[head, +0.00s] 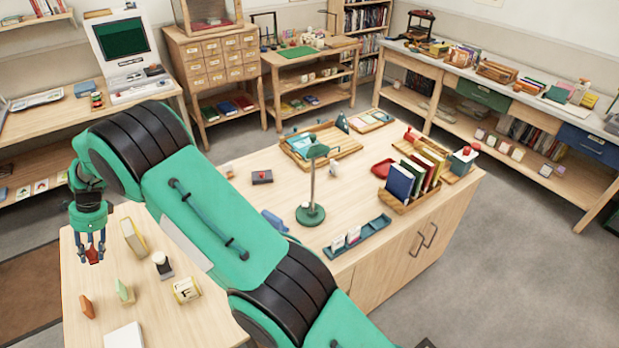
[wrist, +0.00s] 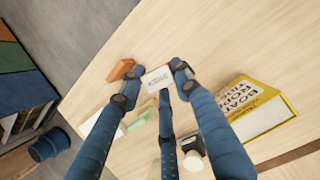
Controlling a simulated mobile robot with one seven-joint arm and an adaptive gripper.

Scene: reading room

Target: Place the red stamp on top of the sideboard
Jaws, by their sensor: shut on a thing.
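My gripper (head: 91,248) is at the left of the head view, above the far left part of a light wooden table. It is shut on a small red thing, which looks like the red stamp (head: 93,256). In the wrist view my fingers (wrist: 152,84) close around it, and its white face with red print (wrist: 157,78) shows between the tips. It appears held clear of the tabletop. A low wooden cabinet with two door handles, which looks like the sideboard (head: 395,258), stands right of the table, partly hidden behind my arm.
The table (head: 80,275) holds a yellow book (head: 134,238), a black-and-white stamp (head: 162,264), a lettered cube (head: 186,289), and green (head: 125,291) and orange (head: 87,307) pieces. The sideboard top carries a green lamp (head: 310,213), a book rack (head: 412,190) and trays, with bare patches between.

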